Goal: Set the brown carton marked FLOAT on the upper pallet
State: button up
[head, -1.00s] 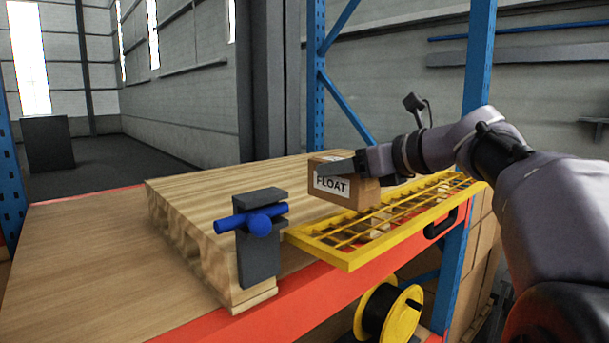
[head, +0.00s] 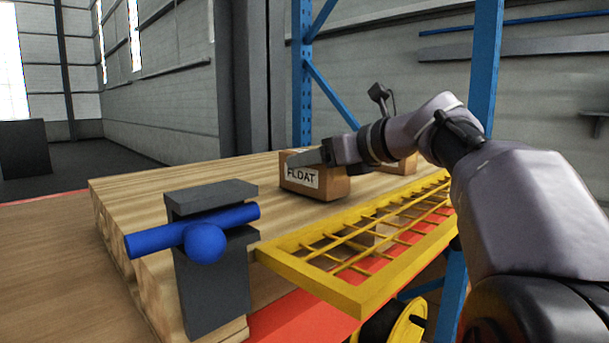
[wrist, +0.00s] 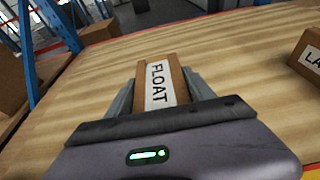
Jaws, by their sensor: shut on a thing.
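The brown carton marked FLOAT (head: 326,188) is between the fingers of my gripper (head: 312,157). It is upright and over the upper pallet (head: 150,190), a wooden deck on the rack; I cannot tell whether its underside touches the boards. In the wrist view the carton (wrist: 170,70) sits between both fingers, its white label facing up in the picture, with the pallet boards (wrist: 230,50) around it. My gripper is shut on the carton.
A yellow mesh gate (head: 345,300) lies along the pallet's near right side. A dark block with a blue handle (head: 205,243) stands at the near edge. Another carton (head: 398,165) is behind my gripper; a labelled carton (wrist: 307,58) shows at right in the wrist view. Boards left of FLOAT are clear.

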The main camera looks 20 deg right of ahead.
jog(key=shift+f, duration=0.2)
jog(key=shift+w+d+f+p, duration=0.2)
jog(key=shift+w+p, duration=0.15)
jog(key=shift+w, duration=0.25)
jog(key=o, duration=1.4)
jog(key=shift+a, duration=0.1)
jog(key=shift+o, duration=1.3)
jog(key=shift+s+a+r, duration=0.1)
jog(key=shift+s+r, duration=0.1)
jog(key=shift+s, duration=0.2)
jog(key=shift+w+f, duration=0.1)
jog(key=shift+w, duration=0.1)
jog(key=v, duration=1.2)
jog(key=shift+b, duration=0.3)
